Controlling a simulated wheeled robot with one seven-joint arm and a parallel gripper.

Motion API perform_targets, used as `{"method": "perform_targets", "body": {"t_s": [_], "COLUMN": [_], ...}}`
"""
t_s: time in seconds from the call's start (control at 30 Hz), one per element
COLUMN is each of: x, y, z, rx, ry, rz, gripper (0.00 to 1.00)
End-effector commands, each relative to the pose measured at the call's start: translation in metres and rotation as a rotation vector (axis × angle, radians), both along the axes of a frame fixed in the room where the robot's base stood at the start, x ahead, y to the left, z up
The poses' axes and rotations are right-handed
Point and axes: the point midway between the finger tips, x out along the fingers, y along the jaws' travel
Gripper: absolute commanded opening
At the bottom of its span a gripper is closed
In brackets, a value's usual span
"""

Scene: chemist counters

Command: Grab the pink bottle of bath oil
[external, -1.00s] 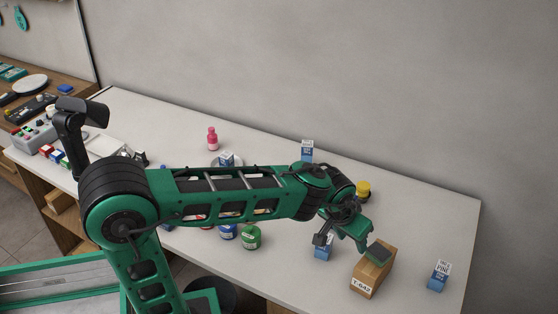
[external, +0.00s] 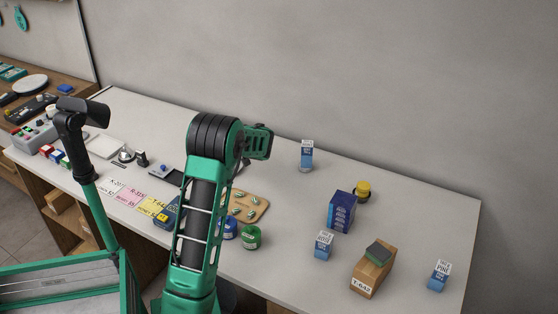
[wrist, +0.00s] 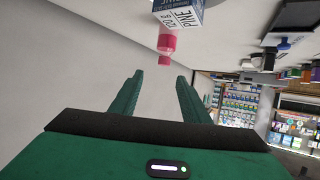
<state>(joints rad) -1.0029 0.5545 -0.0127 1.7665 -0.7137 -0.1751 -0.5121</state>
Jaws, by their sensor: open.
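The pink bottle (wrist: 166,42) shows in the wrist view, a little beyond and above my fingertips and partly overlapped by a white and blue box with a PINE label (wrist: 184,14). My gripper (wrist: 160,77) has its two green fingers spread apart with nothing between them. The bottle is apart from the fingers. In the external view my raised arm covers the spot where the bottle stood, so bottle and gripper are hidden there.
Green (external: 251,237) and blue jars stand near the front, beside a wooden board (external: 250,206).

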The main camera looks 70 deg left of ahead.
Motion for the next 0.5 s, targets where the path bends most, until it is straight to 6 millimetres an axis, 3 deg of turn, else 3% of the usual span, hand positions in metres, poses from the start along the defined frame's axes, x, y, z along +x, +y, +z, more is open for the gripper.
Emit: {"method": "perform_targets", "body": {"t_s": [0.5], "x": [-0.012], "y": [0.048], "z": [-0.031], "rx": [-0.001], "ry": [0.000], "rz": [0.002], "gripper": [0.42]}}
